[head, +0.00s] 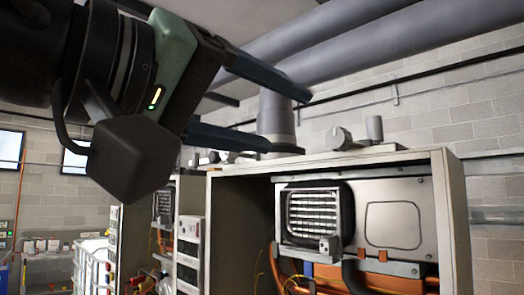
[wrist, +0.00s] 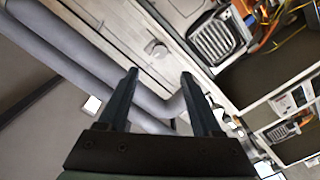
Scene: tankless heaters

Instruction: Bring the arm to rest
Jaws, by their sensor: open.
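My gripper (head: 303,123) is raised at the upper left of the head view, in front of the left side of an open heater cabinet. Its two dark fingers point right and are spread apart with nothing between them. In the wrist view my gripper (wrist: 158,76) also shows open and empty, its fingers apart against the grey pipes and block wall behind. The fingers appear clear of the cabinet, though in the head view the lower one overlaps the grey flue pipe.
The open heater cabinet (head: 455,215) holds a heater unit (head: 395,222) with a grille, orange pipes and wires. More cabinets stand to its left. Large grey pipes (head: 345,35) run under the ceiling. A white caged container (head: 90,262) stands at the lower left.

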